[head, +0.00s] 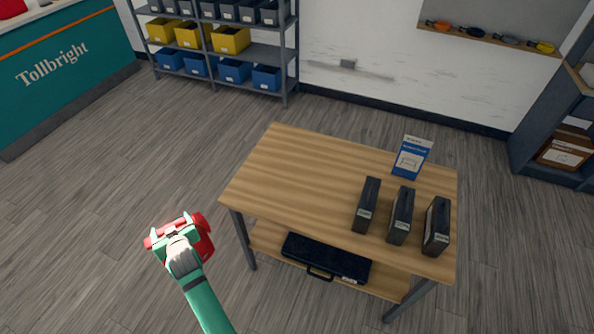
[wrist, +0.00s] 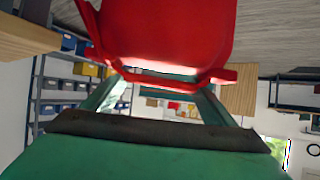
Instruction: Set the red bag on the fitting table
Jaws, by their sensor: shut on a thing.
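The red bag (head: 204,240) is held in my gripper (head: 178,235), to the left of the fitting table in the head view. In the wrist view the red bag (wrist: 165,35) fills the upper middle, with the gripper fingers (wrist: 160,92) shut on its edge. The fitting table (head: 285,165) has a wooden top, and its left half is bare. The bag is apart from the table. My gripper and arm hide part of the bag in the head view.
Several dark boxes (head: 402,215) and a blue-and-white sign (head: 411,158) stand on the table's right half. A black case (head: 326,258) lies on the lower shelf. A shelf rack (head: 285,50) with bins stands behind. A teal counter (head: 60,75) is at upper left. Floor around is clear.

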